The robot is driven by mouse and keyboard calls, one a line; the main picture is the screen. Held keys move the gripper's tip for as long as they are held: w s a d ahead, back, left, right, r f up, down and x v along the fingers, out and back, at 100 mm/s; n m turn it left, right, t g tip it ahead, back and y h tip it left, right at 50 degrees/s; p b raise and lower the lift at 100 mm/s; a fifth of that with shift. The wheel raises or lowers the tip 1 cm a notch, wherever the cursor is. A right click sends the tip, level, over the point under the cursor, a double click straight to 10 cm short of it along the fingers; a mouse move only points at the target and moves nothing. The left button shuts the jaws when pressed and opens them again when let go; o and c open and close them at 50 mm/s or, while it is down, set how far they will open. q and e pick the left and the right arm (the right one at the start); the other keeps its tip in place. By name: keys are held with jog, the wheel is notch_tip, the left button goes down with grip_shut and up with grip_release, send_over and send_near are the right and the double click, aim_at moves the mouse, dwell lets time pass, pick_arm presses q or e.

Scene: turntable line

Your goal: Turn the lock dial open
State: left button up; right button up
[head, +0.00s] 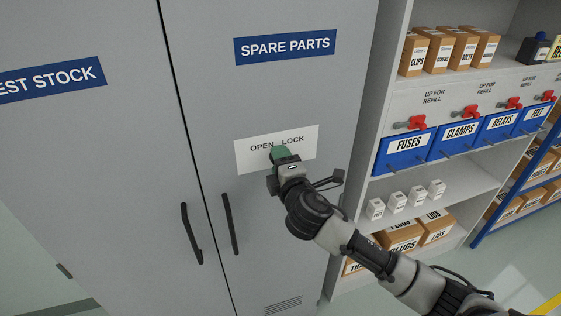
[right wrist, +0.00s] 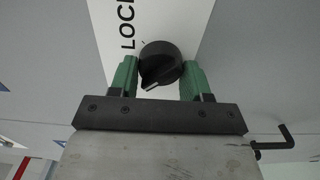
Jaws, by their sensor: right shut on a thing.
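The lock dial (right wrist: 160,60) is a round black knob with a white mark, on a white label plate (head: 245,158) reading OPEN and LOCK. The plate is on the grey cabinet door (head: 290,90) marked SPARE PARTS. My right gripper (head: 279,153) is at the plate, below the words. In the right wrist view its green fingers (right wrist: 159,72) are shut on the dial, one on each side. The mark points down and slightly left there, away from the word LOCK. The head view hides the dial behind the gripper. My left gripper is not in view.
Two black door handles (head: 230,224) (head: 191,234) stand below and left of the plate. To the right, an open shelf (head: 365,135) holds blue bins (head: 405,152) with red clips, cardboard boxes (head: 412,55) and small white boxes. My right arm crosses in front of its lower part.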

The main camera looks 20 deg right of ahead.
jog(key=o, duration=0.9)
jog(key=s+b, duration=0.3)
jog(key=s, duration=0.7)
jog(key=shift+s+d+b, duration=0.15)
jog(key=shift+s+b, duration=0.15)
jog(key=shift+s, duration=0.1)
